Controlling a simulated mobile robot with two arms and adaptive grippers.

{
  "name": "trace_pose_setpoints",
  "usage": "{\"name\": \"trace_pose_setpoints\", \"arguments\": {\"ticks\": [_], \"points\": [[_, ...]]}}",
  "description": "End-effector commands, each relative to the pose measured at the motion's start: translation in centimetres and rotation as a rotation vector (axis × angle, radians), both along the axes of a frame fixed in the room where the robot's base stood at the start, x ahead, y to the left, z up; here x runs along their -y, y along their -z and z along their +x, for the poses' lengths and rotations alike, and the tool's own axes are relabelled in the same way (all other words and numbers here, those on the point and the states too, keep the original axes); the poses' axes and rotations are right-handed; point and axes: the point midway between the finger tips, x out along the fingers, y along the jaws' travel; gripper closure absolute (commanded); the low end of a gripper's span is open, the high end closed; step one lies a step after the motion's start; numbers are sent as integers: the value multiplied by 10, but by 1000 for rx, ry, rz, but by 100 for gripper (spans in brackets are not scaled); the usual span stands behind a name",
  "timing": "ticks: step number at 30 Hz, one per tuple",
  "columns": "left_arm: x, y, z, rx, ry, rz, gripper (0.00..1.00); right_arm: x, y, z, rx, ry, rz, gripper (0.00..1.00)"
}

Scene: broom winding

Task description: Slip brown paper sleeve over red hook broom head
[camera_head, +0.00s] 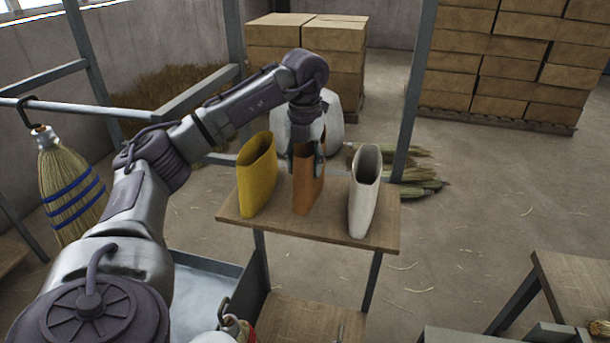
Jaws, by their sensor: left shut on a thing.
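The brown paper sleeve (309,196) stands upright on a small wooden shelf (338,231), between a yellow sleeve (257,180) and a white sleeve (364,195). My left gripper (306,162) reaches down onto its upper part and is shut on it. The sleeve's base appears to be at the shelf surface; I cannot tell whether it touches. At the bottom edge, a partly cut-off item with a red part (246,329) and a dark hook shows; it may be the red hook broom, but its head is not clearly visible. My right gripper is not in view.
A straw broom (72,190) with blue bands hangs from a black hook on a metal rail at left. A metal post (414,95) rises behind the shelf. Stacked brown boxes (510,60) stand at the back. Open floor lies right of the shelf.

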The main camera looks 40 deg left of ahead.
Motion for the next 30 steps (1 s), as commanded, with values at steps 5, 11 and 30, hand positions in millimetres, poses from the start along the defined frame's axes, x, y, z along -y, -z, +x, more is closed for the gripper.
{"name": "trace_pose_setpoints", "arguments": {"ticks": [5, 11, 30], "points": [[-3, 14, 3, -4, 1, 1, 74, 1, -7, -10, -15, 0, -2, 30], [-3, 35, 3, -1, 0, 2, 74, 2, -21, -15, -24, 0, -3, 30], [-2, 43, 3, 1, 0, 0, 25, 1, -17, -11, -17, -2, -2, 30]]}}
